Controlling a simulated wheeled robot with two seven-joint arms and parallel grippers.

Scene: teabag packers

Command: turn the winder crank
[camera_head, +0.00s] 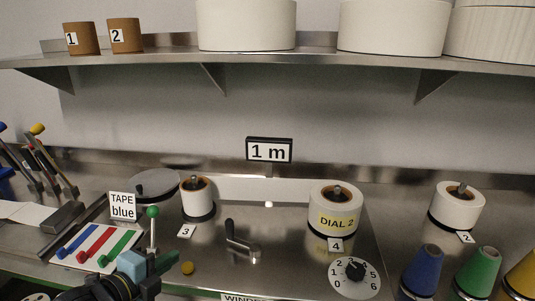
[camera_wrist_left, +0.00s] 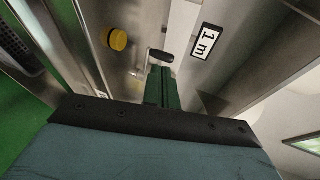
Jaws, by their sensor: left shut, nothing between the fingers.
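The winder crank (camera_head: 240,240) stands on the steel bench in the middle of the head view, with a black upright grip on a metal arm. A partly cut-off "WIND..." label (camera_head: 245,297) sits below it. My left gripper (camera_head: 172,260) is at the lower left, apart from the crank and to its left. It is shut and empty. In the left wrist view the shut green fingers (camera_wrist_left: 161,85) point toward the crank's black grip (camera_wrist_left: 161,56), which shows just beyond their tips. My right gripper is not in view.
A yellow knob (camera_head: 187,268) is close to my left gripper, and a green-balled lever (camera_head: 152,212) rises behind it. White rolls (camera_head: 197,197) (camera_head: 335,210) flank the crank. A dial (camera_head: 354,277) and coloured cones (camera_head: 424,270) are on the right. A "1 m" sign (camera_head: 269,151) stands behind.

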